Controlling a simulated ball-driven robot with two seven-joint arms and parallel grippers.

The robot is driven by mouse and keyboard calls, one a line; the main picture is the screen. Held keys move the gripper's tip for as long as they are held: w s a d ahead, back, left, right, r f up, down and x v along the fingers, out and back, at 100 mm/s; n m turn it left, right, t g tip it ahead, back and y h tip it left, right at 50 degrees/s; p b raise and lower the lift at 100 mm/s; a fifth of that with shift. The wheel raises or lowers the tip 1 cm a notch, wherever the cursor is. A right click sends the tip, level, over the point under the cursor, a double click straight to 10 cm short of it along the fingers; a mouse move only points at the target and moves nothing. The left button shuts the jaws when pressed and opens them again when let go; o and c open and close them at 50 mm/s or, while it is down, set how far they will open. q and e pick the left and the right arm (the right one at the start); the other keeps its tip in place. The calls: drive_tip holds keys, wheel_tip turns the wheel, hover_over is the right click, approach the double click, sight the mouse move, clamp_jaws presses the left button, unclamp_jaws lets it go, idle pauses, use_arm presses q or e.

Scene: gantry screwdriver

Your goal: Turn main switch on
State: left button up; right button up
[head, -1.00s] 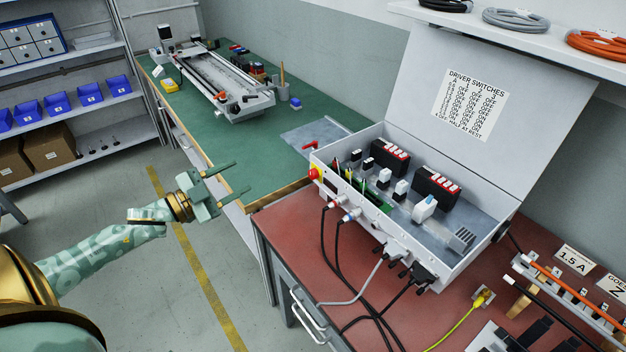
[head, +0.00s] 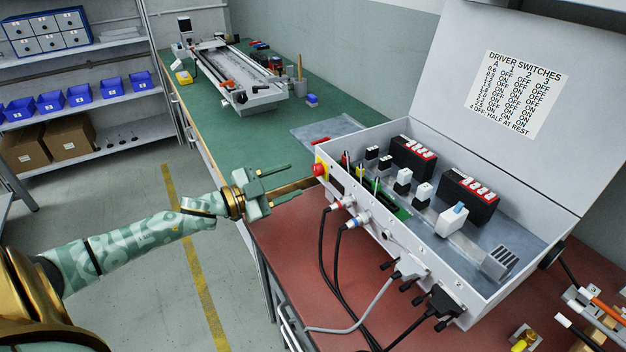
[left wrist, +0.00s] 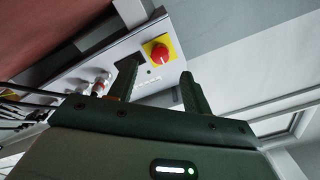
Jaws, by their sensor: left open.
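The grey control box (head: 450,255) stands open on the red bench top. A red knob on a yellow plate (head: 319,169) sits at the left end of its front panel, and the left wrist view shows the knob (left wrist: 160,53) beyond my fingers. A dark rectangular part (head: 336,173) lies beside it; I cannot tell which is the main switch. My left gripper (head: 295,180) is open and empty, left of the knob and apart from it. In the left wrist view its fingertips (left wrist: 156,75) stand either side of the knob's line of sight. My right gripper is out of view.
Black and grey cables (head: 325,250) hang from the box front over the red bench (head: 285,235). The raised lid (head: 520,60) carries a driver switch chart. A green bench (head: 240,150) with a rail machine (head: 235,80) lies behind. The floor left of the benches is clear.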

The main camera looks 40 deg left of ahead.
sight(315, 172)
use_arm(q)
drive_tip(key=b+x, duration=0.1)
drive_tip(key=x, duration=0.4)
drive_tip(key=shift+f+b, duration=0.15)
drive_tip(key=shift+b, duration=0.2)
drive_tip(key=shift+w+d, duration=0.25)
drive_tip(key=shift+w, duration=0.4)
drive_tip(key=c, duration=1)
